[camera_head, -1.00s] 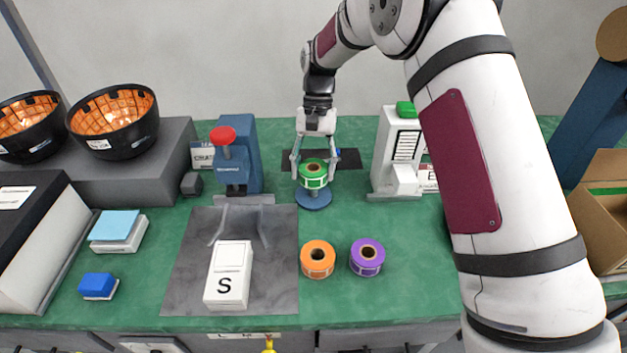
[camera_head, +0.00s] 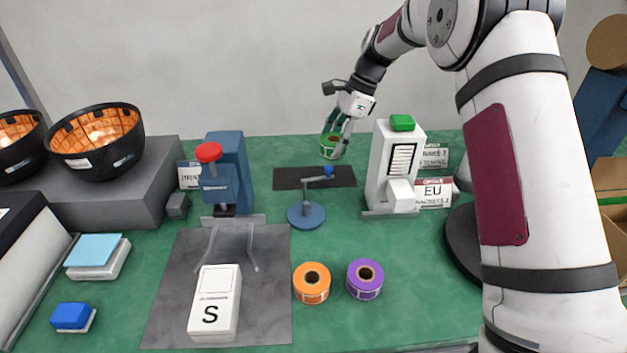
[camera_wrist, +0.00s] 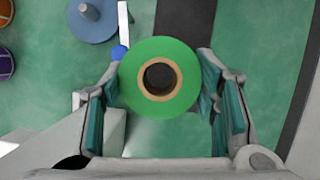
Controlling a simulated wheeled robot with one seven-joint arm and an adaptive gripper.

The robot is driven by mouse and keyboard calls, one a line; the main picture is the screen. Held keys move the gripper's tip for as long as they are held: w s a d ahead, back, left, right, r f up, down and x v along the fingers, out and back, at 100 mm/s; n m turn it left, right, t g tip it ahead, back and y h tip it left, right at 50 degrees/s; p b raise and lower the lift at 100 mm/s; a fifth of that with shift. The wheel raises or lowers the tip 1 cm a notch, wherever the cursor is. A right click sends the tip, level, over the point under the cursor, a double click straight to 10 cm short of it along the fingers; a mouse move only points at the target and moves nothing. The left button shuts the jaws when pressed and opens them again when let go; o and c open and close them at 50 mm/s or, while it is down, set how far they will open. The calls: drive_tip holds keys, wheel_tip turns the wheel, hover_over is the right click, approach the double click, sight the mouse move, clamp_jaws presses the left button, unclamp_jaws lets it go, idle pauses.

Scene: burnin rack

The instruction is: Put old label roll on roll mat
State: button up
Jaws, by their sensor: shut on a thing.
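The green label roll (camera_head: 332,146) is held between the fingers of my gripper (camera_head: 341,134), up in the air at the back of the bench. In the wrist view the roll (camera_wrist: 134,88) sits between the two finger pads, its brown core facing the camera. The dark mat (camera_head: 290,179) at the back of the bench lies below the roll and looks bare apart from the spindle's arm in front of it. The blue spindle stand (camera_head: 306,215) with its blue-tipped arm is empty. I cannot tell which dark mat is the roll mat.
An orange roll (camera_head: 311,284) and a purple roll (camera_head: 365,279) stand at the front. A white label printer (camera_head: 394,165) is right of the dark mat, a blue press (camera_head: 222,185) left. A grey mat (camera_head: 265,315) carries a white S box (camera_head: 215,302).

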drive_tip(key=w+d+m+t, duration=0.1)
drive_tip(key=w+d+m, duration=0.2)
drive_tip(key=b, duration=0.1)
approach(336, 175)
drive_tip(key=shift+m, duration=0.4)
drive_tip(key=x, duration=0.6)
drive_tip(key=shift+s, duration=0.15)
drive_tip(key=o, duration=1.2)
drive_tip(key=shift+f, duration=0.1)
drive_tip(key=v, duration=1.2)
drive_tip(key=shift+s+a+r, duration=0.1)
drive_tip(key=shift+s+r, duration=0.15)
